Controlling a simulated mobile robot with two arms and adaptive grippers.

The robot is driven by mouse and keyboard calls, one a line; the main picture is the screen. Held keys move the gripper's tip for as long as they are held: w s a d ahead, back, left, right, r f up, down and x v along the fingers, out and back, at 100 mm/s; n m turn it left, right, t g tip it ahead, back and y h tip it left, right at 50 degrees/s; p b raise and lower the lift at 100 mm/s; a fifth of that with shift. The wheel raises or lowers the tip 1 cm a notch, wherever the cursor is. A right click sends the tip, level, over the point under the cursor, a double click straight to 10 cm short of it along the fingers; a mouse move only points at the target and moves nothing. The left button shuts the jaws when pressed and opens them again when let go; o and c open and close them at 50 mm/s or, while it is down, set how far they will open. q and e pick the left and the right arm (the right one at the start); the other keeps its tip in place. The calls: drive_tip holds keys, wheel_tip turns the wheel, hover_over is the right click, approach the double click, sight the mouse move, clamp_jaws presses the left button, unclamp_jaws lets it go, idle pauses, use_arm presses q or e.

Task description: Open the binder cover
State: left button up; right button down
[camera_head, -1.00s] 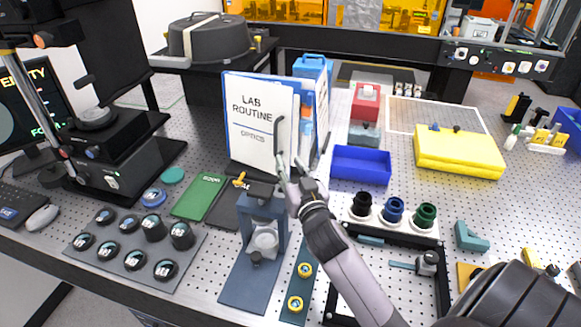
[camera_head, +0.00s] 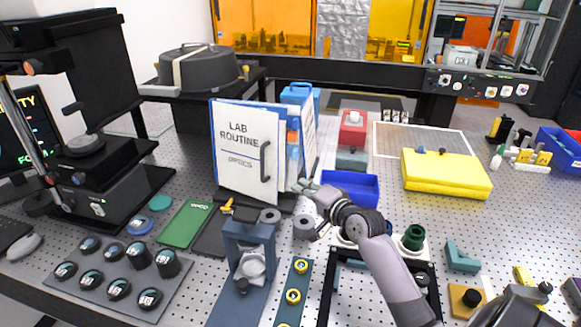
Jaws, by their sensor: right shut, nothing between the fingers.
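The white and blue binder (camera_head: 236,175) stands upright on the optical table, its front cover lettered "LAB ROUTINE OPTICS". A dark bar handle (camera_head: 265,160) sits near the cover's right edge. The cover and the back panel (camera_head: 309,125) stand apart on the right side, with blue and orange contents (camera_head: 293,160) showing between them. My right gripper (camera_head: 302,187) is shut and empty, just right of the cover's lower right edge and below the handle. Whether it touches the cover I cannot tell. My left gripper is out of view.
A blue open bin (camera_head: 350,188) is right of my right gripper. A dark stand (camera_head: 249,240), grey rings (camera_head: 270,216) and a green board (camera_head: 186,224) lie in front of the binder. A yellow case (camera_head: 446,174) is farther right. Several dark mounts fill the front left.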

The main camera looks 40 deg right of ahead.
wheel_tip(320, 180, up, 3)
drive_tip(key=d+m+t+y, duration=0.1)
drive_tip(key=d+m+y, duration=0.1)
drive_tip(key=d+m, duration=0.15)
use_arm(q)
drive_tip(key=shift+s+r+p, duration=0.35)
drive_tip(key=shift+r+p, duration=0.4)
drive_tip(key=shift+p, duration=0.15)
use_arm(e)
drive_tip(key=w+a, duration=0.1)
drive_tip(key=w, duration=0.8)
drive_tip(key=shift+w+a+f, duration=0.2)
drive_tip(key=shift+a+f, duration=0.05)
drive_tip(key=shift+a, duration=0.15)
